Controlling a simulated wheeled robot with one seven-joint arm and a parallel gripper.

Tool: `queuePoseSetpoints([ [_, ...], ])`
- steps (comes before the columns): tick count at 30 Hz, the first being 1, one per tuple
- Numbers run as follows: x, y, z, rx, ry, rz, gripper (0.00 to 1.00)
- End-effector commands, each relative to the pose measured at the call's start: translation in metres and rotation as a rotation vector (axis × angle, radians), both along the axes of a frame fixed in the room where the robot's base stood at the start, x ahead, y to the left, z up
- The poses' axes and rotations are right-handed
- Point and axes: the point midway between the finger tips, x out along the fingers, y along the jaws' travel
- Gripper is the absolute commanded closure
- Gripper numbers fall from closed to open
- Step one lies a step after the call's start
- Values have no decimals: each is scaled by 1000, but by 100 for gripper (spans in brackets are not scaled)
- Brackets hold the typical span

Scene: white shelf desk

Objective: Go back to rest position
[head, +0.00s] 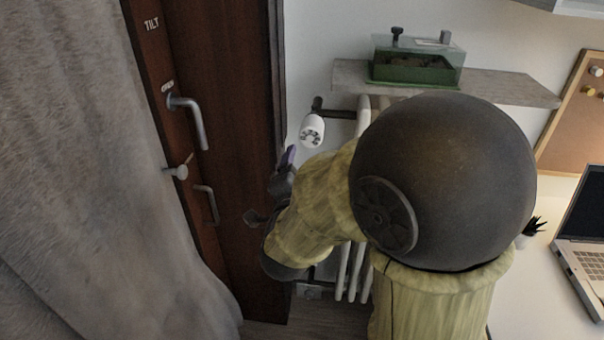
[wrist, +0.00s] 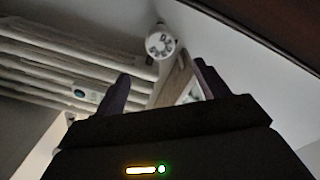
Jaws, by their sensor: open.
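My gripper (head: 270,188) is at the left end of my arm in the head view, in front of the brown door and below the white radiator valve knob (head: 312,130). In the wrist view its two dark fingers (wrist: 163,86) stand apart with nothing gripped between them. The knob also shows there (wrist: 160,42), beyond the fingertips and apart from them. My arm's large dark joint hides part of the radiator and wall in the head view.
The brown door (head: 235,110) has a metal handle (head: 190,118). A grey curtain (head: 75,190) hangs at the left. A white radiator (head: 345,270) and a wall shelf (head: 510,88) with a green box (head: 413,72) are behind my arm. A laptop (head: 590,262) sits on the white desk (head: 530,290).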

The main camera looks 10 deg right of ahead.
Motion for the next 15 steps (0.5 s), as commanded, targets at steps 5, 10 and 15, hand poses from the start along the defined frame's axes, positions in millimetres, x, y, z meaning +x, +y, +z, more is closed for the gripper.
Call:
queuePoseSetpoints([
  [5,-8,2,0,0,-1,-1,27],
  [10,-7,2,0,0,-1,-1,27],
  [15,-6,2,-3,-6,21,12,27],
])
